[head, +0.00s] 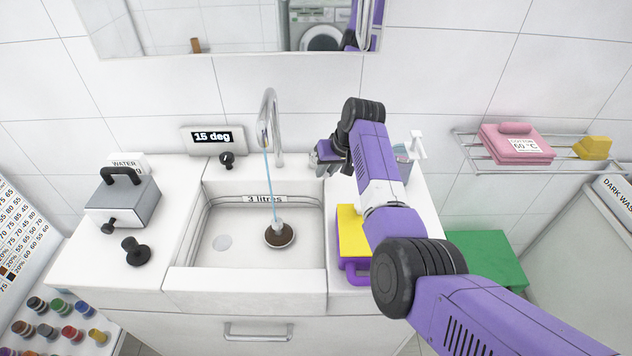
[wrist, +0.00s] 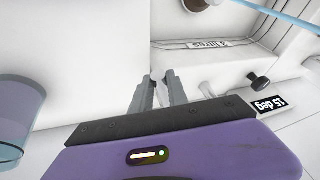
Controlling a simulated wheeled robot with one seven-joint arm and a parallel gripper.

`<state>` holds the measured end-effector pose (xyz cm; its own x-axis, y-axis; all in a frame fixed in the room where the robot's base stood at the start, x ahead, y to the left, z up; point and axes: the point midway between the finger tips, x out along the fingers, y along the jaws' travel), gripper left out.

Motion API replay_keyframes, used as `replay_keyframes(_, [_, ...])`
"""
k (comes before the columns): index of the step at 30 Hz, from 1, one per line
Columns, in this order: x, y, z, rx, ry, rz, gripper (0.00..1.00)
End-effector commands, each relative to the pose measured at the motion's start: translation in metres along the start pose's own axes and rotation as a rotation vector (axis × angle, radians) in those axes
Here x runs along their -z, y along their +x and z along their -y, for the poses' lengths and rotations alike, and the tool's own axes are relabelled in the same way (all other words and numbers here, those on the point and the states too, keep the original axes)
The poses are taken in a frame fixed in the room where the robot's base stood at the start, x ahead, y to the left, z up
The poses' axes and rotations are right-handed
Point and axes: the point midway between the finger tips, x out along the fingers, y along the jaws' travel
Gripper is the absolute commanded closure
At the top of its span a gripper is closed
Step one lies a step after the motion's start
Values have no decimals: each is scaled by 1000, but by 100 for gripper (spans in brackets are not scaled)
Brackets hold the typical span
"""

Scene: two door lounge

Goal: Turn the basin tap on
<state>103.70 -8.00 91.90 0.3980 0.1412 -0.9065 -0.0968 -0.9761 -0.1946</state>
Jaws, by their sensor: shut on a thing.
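The tap (head: 268,105) is a tall curved chrome spout behind the white basin (head: 245,285). A thin blue stream of water (head: 269,185) runs from its mouth down into the basin, and the stream also crosses the top right of the wrist view (wrist: 287,16). My gripper (head: 322,163) is to the right of the spout, at the basin's back right corner. In the wrist view its grey fingers (wrist: 157,90) are closed around a small pale piece, seemingly the tap handle, mostly hidden by the fingers.
A black knob (head: 227,160) sits below a "15 deg" display (head: 212,137). A brown round piece (head: 279,236) lies under the stream.

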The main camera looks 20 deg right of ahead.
Motion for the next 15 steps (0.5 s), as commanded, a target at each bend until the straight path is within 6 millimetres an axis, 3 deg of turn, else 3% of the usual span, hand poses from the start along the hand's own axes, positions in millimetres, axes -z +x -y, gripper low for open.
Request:
replay_keyframes(4, [3, -1, -14, 34, -85, 15, 100])
replay_keyframes(15, [6, -3, -25, 88, -217, 44, 100])
